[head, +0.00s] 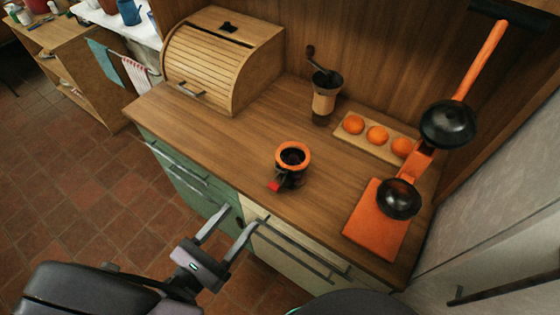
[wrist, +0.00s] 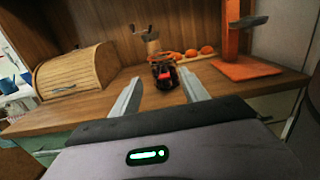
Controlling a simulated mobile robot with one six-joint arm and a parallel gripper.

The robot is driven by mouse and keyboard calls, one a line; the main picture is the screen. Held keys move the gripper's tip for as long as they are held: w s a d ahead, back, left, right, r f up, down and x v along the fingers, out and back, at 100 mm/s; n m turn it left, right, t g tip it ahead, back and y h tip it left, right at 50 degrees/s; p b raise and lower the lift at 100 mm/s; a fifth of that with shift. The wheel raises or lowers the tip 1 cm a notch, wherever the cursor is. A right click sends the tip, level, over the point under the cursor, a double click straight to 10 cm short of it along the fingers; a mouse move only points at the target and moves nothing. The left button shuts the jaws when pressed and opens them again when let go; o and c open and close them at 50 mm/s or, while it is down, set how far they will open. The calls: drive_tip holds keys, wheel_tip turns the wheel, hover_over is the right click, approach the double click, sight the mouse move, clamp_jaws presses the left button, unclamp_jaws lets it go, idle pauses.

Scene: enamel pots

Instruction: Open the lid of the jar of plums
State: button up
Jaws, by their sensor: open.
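The jar of plums (head: 291,172) stands upright on the wooden counter. It is a small dark jar with an orange ring around its top and a red tab low at its front left. In the wrist view the jar (wrist: 163,73) appears between and beyond my fingertips, with the red tab facing me. I cannot tell for sure how its lid sits. My gripper (head: 241,217) is open and empty, in front of the counter's edge, to the lower left of the jar and apart from it.
A wooden bread box (head: 205,65) stands at the back left. A hand grinder (head: 323,95), a board with three oranges (head: 345,140) and an orange press (head: 376,215) stand behind and right of the jar. The counter between bread box and jar (head: 215,130) is clear.

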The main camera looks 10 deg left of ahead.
drive_tip(key=b, duration=0.4)
approach(291, 156)
drive_tip(key=x, duration=0.4)
drive_tip(key=shift+a+f, duration=0.1)
drive_tip(key=shift+f, duration=0.2)
clamp_jaws()
idle(0.7)
